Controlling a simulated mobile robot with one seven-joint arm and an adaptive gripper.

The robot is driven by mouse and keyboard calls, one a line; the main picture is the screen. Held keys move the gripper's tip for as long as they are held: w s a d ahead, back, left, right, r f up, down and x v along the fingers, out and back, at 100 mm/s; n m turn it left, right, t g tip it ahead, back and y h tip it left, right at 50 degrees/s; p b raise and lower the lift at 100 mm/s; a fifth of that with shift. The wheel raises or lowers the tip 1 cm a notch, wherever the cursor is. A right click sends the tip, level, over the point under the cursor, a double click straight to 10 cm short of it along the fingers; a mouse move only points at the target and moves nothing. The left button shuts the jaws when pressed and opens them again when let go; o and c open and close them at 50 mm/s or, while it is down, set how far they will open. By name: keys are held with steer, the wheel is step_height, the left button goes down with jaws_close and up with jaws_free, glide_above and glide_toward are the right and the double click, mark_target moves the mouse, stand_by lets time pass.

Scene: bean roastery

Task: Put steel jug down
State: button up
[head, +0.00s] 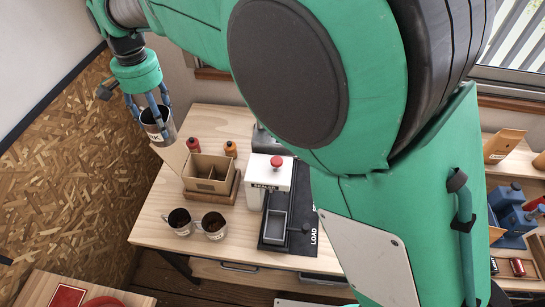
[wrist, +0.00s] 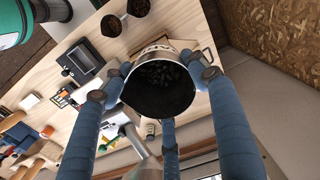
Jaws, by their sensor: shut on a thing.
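The steel jug (head: 158,132) is at the upper left in the head view, with part of a dark label showing on its side. My gripper (head: 152,115) is shut on it, its blue fingers around the rim. In the wrist view, the jug (wrist: 160,97) is seen from above its mouth, with dark pieces inside, and the fingers of my gripper (wrist: 160,78) are around it. The jug is by the back left part of the wooden table (head: 150,228). Whether its base touches anything cannot be told.
A divided cardboard box (head: 208,184) stands on a wooden base just right of the jug. Behind it are a red bottle (head: 193,146) and an orange one (head: 230,150). Two metal cups (head: 180,229) stand at the front left. A white sealer (head: 268,180) stands right. Bare wood lies left of the box.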

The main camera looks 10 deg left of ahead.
steer(key=w+d+m, duration=0.2)
steer(key=w+d, duration=0.3)
steer(key=d, duration=0.9)
steer(key=w+d+r+m+b, duration=0.15)
steer(key=w+d, duration=0.25)
steer(key=d, duration=1)
steer(key=w+d+f+m, duration=0.1)
steer(key=w+d+m, duration=0.3)
steer(key=d, duration=0.9)
steer(key=s+d+m, duration=0.2)
steer(key=s+d, duration=0.3)
steer(key=d, duration=0.7)
steer(key=s+d+f+m+b, duration=0.1)
steer(key=s+d, duration=0.3)
steer(key=d, duration=0.8)
steer(key=s+d+m, duration=0.2)
steer(key=s+d, duration=0.3)
steer(key=d, duration=0.7)
step_height(320, 180, down, 31)
steer(key=shift+d, duration=0.3)
steer(key=shift+f, duration=0.1)
steer(key=w+d, duration=0.2)
steer(key=w, duration=0.5)
steer(key=w+d+f+b, duration=0.1)
steer(key=w+d, duration=0.2)
steer(key=w, duration=0.4)
steer(key=shift+w+d+f, duration=0.25)
steer(key=shift+w+d, duration=0.1)
steer(key=shift+w, duration=0.05)
